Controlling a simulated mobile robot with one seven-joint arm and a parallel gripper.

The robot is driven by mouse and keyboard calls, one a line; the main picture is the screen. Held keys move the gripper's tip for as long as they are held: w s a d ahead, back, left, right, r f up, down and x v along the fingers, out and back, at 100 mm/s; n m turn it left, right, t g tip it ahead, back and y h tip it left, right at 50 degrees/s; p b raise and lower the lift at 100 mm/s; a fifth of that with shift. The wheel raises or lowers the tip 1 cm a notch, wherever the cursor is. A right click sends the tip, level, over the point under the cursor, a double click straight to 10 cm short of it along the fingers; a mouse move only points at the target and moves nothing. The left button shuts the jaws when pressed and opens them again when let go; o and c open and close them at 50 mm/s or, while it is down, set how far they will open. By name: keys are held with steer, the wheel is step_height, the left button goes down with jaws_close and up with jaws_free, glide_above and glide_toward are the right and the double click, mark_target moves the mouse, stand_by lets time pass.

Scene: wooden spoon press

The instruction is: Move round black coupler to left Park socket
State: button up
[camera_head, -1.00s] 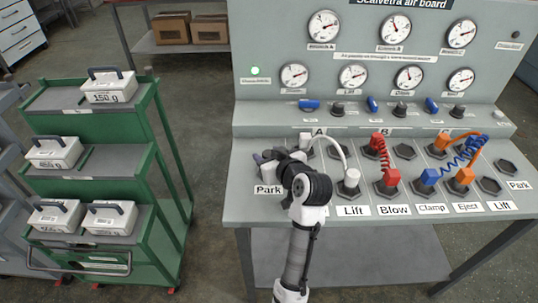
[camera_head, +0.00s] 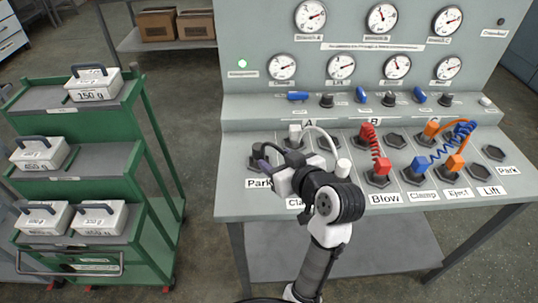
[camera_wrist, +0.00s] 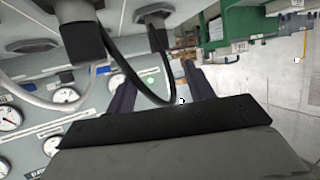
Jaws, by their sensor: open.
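My gripper (camera_wrist: 160,76) is open, its two dark fingers apart in the wrist view. A thin black hose (camera_wrist: 134,78) loops down between or in front of the fingers; I cannot tell its exact depth. The hose's ends run up to dark fittings at the top of the wrist view, one at the left (camera_wrist: 82,42) and one nearer the middle (camera_wrist: 156,38). Which is the round black coupler is unclear. In the head view my gripper (camera_head: 267,163) is over the board's left end, beside the left Park label (camera_head: 258,183). My wrist hides the sockets there.
A white hose (camera_head: 323,133) arches between white couplers just behind my wrist. Red (camera_head: 383,166), blue (camera_head: 420,164) and orange (camera_head: 455,163) couplers with hoses stand to the right. A green cart (camera_head: 150,150) with white weights is at the left, across open floor.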

steer(key=shift+s+d+r, duration=0.25)
steer(key=shift+s+d, duration=0.05)
steer(key=shift+s, duration=0.3)
steer(key=shift+a, duration=0.1)
